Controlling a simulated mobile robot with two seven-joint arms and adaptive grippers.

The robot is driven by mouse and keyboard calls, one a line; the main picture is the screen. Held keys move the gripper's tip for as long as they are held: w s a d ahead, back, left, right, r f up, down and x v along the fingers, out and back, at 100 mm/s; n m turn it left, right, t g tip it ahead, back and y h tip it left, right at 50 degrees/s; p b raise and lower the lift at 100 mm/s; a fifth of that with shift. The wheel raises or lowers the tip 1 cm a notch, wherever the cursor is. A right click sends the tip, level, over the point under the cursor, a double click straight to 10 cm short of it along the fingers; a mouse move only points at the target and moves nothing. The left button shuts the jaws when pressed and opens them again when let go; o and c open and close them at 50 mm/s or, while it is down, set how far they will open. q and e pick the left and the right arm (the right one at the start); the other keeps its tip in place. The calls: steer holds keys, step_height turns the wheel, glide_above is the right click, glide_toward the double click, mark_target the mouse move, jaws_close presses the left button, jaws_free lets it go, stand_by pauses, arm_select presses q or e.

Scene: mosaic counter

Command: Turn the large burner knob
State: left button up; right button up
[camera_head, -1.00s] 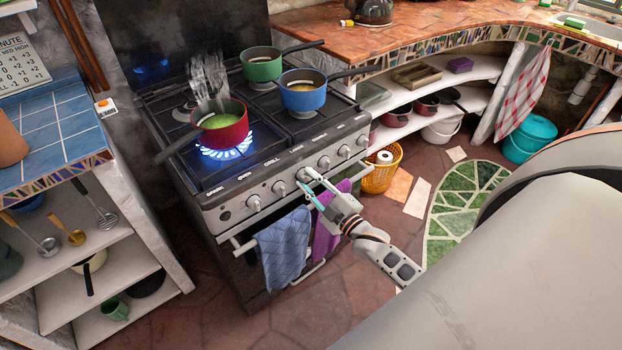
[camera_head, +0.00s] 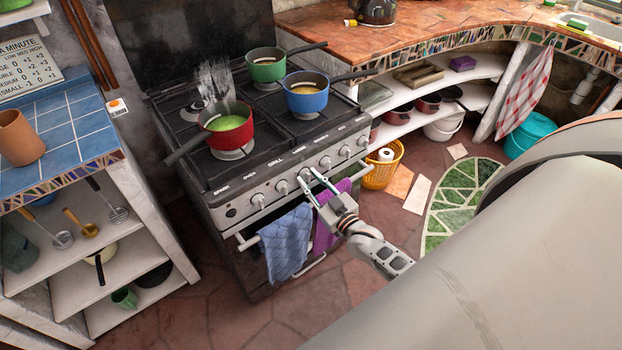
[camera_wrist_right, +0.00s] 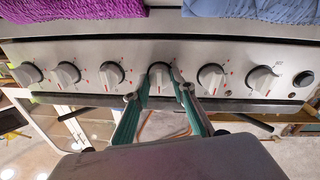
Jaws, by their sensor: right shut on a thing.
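The stove (camera_head: 250,215) has a row of silver knobs along its front panel. My right gripper (camera_head: 313,181) is shut on one knob near the middle of the row, the burner knob (camera_head: 304,174). In the right wrist view my right gripper (camera_wrist_right: 162,82) has its two green-sided fingers on either side of this knob (camera_wrist_right: 159,70). The label over it is hard to read now. No flame shows under the red pot (camera_head: 240,137), which holds something green and stands on the front left burner (camera_head: 233,154). My left gripper is out of view.
A green pot (camera_head: 265,72) and a blue pot (camera_head: 308,103) stand on other burners. A blue towel (camera_head: 285,245) and a purple towel (camera_head: 325,235) hang below the panel. Neighbouring knobs (camera_wrist_right: 210,75) sit close on both sides. A yellow basket (camera_head: 381,173) stands right of the stove.

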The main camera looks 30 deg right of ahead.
stand_by(0.3)
steer(key=o, duration=1.1)
steer(key=shift+s, duration=0.1)
steer(key=s, duration=1.1)
steer(key=shift+s+f, duration=0.25)
steer(key=shift+s, duration=0.15)
